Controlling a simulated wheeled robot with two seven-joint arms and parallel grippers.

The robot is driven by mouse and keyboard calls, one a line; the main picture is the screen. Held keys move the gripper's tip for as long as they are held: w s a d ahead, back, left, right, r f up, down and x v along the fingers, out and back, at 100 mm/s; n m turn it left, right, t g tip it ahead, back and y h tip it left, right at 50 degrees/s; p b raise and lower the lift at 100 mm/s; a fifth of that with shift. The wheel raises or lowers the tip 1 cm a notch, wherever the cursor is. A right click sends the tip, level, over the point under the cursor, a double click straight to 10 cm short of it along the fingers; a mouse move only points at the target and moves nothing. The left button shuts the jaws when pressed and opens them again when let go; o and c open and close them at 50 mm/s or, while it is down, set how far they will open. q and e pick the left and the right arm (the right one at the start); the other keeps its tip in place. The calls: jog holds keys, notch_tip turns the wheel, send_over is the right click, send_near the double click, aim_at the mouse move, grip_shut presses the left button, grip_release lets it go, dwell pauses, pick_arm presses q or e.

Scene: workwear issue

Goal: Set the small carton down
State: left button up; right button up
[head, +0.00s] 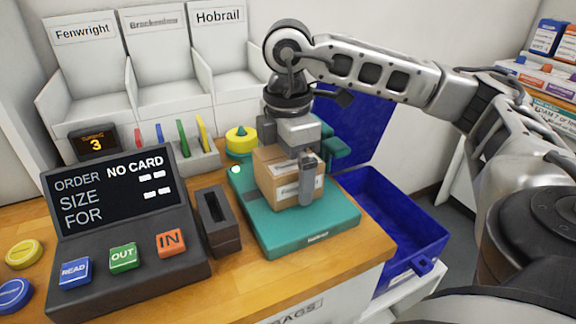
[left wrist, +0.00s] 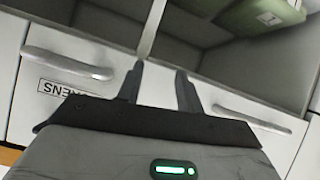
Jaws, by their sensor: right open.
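The small carton (head: 278,186) is a brown cardboard box with a pale label on its front. In the head view it rests upright on the teal platform (head: 270,232) on the counter. My right gripper (head: 296,172) comes down over the carton from above, with one finger in front of its near side; the other finger is hidden. Its jaws are open around the box. My left gripper (left wrist: 160,88) shows only in the left wrist view, with its two fingers apart and nothing between them, in front of white drawers.
A dark order console (head: 120,220) and a slotted card block (head: 218,220) stand left of the platform. A blue bin (head: 410,225) is at the right. Labelled white bays (head: 160,70) and a yellow knob (head: 240,138) are behind. White drawers have handles (left wrist: 65,66).

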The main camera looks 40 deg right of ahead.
notch_tip(320, 180, up, 11)
jog(key=p, duration=0.3)
jog(key=shift+r, duration=0.5)
pick_arm(q)
jog(key=shift+s+a+r, duration=0.1)
jog(key=shift+a+r, duration=0.15)
jog(key=shift+r, duration=0.3)
pick_arm(e)
jog(key=shift+s+f, duration=0.1)
